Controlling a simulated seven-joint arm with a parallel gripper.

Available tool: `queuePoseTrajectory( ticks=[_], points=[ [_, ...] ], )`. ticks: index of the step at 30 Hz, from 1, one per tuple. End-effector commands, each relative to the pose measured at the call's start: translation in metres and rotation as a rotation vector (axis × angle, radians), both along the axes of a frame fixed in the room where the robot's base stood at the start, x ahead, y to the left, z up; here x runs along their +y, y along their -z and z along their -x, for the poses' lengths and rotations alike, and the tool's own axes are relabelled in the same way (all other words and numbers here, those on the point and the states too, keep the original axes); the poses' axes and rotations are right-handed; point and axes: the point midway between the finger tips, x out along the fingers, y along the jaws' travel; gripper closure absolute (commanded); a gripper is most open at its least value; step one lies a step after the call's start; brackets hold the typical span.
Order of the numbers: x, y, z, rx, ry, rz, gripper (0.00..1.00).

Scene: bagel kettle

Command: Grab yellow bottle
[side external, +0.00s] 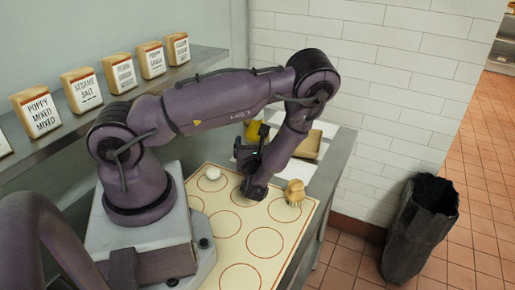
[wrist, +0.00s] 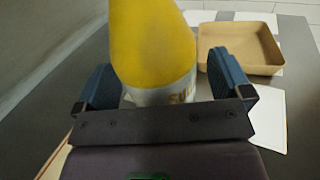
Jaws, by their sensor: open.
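The yellow bottle (wrist: 152,42) fills the upper middle of the wrist view, with a pale, partly lettered label low on it. In the side external view only part of the yellow bottle (side external: 253,130) shows, behind my gripper (side external: 243,153). In the wrist view my gripper (wrist: 165,82) is open, with one blue finger on each side of the bottle's lower part. The bottle appears to stand between or just beyond the fingers; the exact depth is hard to tell. The palm hides the bottle's base.
A shallow tan tray (wrist: 240,68) sits right of the bottle, and white sheets lie near it. A cream mat with red circles (side external: 265,243) holds a white round item (side external: 213,173) and a tan brush-like item (side external: 295,192). Labelled boxes (side external: 83,90) line the shelf.

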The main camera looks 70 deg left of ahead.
Motion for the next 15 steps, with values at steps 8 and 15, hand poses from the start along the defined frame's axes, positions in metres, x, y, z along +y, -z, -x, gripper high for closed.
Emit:
queuePoseTrajectory(
  ticks=[8,15],
  points=[
    [0.0047,-0.0001,-0.0018,0.000,0.001,0.001,0.04],
    [0.0045,-0.0001,-0.0018,0.000,0.001,0.001,0.54]
  ],
)
